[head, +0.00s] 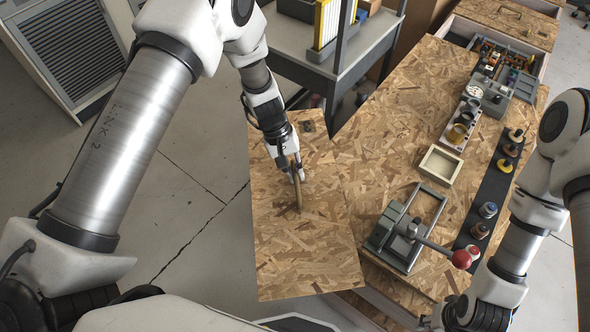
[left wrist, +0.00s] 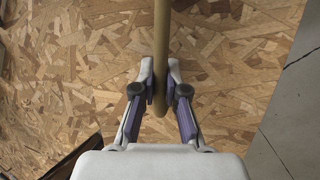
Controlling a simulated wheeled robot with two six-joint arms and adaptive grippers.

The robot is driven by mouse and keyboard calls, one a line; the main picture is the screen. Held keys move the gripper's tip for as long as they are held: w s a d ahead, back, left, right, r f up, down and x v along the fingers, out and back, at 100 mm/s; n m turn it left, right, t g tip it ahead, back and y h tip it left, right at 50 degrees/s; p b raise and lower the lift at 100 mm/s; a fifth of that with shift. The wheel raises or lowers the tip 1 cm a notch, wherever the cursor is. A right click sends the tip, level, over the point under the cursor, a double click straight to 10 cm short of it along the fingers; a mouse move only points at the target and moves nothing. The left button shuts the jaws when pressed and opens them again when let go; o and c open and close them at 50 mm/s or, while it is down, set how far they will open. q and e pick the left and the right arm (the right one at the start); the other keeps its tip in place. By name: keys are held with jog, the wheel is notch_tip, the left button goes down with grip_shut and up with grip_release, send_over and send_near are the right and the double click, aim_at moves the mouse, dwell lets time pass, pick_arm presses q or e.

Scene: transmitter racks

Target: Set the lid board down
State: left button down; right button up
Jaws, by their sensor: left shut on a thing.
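The lid board (head: 302,250) is a flat, long panel of wood-chip board to the left of the bench in the head view. A wooden bar handle (head: 299,196) stands on its face. My left gripper (head: 296,176) is shut on this handle. In the left wrist view the handle (left wrist: 161,45) runs between the two finger pads, and the board (left wrist: 230,60) fills most of the picture behind it. The head view does not show clearly what, if anything, is under the board. My right gripper (head: 445,318) is low at the right, partly cut off, its fingers unclear.
The wood-chip bench (head: 400,130) carries a clamp with a red knob (head: 461,259), a shallow tray (head: 440,166) and a dark strip (head: 480,205) with several knobs. An open compartment (head: 505,62) holds parts. A grey cart (head: 355,60) stands behind the board. Floor (head: 195,220) is clear at left.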

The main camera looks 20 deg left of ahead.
pick_arm(q)
jog(key=c, duration=1.2)
grip_release()
jog(key=shift+s, duration=0.1)
